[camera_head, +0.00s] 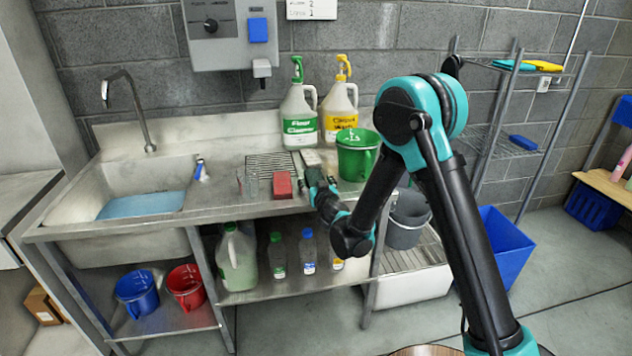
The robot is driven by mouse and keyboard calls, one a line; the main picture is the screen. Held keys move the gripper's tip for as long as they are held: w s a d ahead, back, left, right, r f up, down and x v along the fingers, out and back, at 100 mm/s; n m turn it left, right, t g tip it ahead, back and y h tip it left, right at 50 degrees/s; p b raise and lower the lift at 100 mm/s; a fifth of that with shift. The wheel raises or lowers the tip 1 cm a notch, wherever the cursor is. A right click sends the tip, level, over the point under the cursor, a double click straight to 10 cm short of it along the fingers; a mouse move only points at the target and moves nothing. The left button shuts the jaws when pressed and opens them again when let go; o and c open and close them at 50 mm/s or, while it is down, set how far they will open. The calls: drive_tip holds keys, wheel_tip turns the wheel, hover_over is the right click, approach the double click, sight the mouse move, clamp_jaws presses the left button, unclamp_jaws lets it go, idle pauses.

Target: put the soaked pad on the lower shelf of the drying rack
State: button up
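A drying rack (514,64) of thin metal posts and wire shelves stands at the right against the block wall. Its upper shelf bears a teal pad (513,65) and a yellow pad (545,66). A blue pad (523,142) lies on the lower shelf (490,142), which my arm partly hides. A small red block (282,186), perhaps a pad, sits on the steel counter. I cannot tell which pad is soaked. My gripper (308,181) is low over the counter, just right of the red block. Its fingers are too small to read, and I see no clear gap or contact.
A green bucket (357,158) and two jugs (300,112) stand behind my gripper on the counter (230,203). The sink (145,203) at left holds water. Front floor is clear.

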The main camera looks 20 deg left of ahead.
drive_tip(key=c, duration=1.3)
drive_tip(key=shift+r, duration=0.15)
